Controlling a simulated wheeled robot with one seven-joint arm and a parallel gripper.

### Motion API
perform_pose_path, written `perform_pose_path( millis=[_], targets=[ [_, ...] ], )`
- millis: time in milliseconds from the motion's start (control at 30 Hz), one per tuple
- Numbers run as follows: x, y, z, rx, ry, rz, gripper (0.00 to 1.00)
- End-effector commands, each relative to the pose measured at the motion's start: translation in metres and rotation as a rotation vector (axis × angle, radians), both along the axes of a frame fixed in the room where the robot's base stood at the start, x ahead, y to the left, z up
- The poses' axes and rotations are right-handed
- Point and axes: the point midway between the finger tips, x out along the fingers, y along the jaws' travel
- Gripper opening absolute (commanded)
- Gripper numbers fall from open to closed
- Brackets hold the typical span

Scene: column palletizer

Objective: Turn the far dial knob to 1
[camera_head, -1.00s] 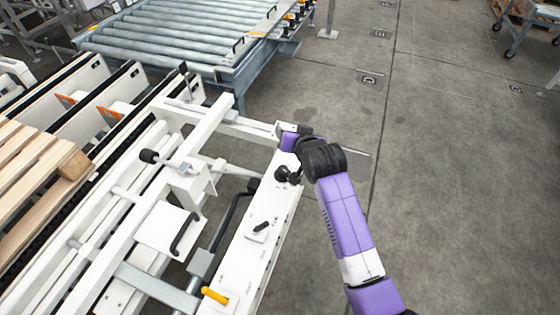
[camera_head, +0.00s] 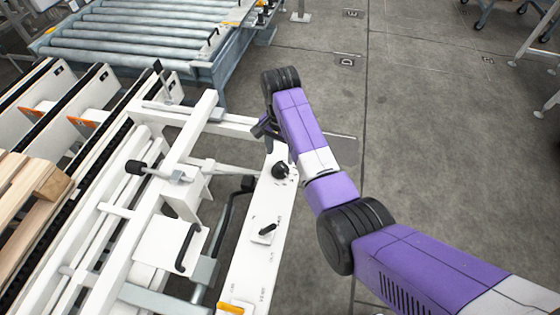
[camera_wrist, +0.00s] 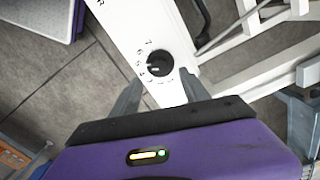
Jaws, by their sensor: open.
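The far dial knob (camera_head: 281,170) is a round black knob near the far end of the white panel (camera_head: 255,263). In the wrist view the knob (camera_wrist: 159,64) has printed numbers around its left and lower side; 7 and 6 read most clearly. A small pale mark on it seems to point lower left, though the exact number is unclear. My gripper (camera_wrist: 158,77) is open, its two grey fingers either side of and just below the knob in that view, apparently not touching it. In the head view my gripper (camera_head: 264,130) is partly hidden, just beyond the knob.
A black selector switch (camera_head: 267,229) and an orange handle (camera_head: 231,307) sit nearer on the panel. White frame bars and a black-tipped lever (camera_head: 135,167) stand to the left. A roller conveyor (camera_head: 140,35) is at the back. Open floor (camera_head: 430,130) lies to the right.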

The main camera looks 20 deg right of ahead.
Motion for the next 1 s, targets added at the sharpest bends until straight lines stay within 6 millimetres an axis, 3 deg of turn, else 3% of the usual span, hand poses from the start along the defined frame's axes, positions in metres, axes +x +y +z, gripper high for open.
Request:
perform_pose_path(
  millis=[300,733,1000],
  targets=[
    [0.000,0.000,-0.046,0.000,0.000,0.001,0.54],
    [0.000,0.000,-0.057,0.000,-0.003,0.002,0.54],
    [0.000,0.000,-0.056,0.000,-0.003,0.002,0.01]
  ],
)
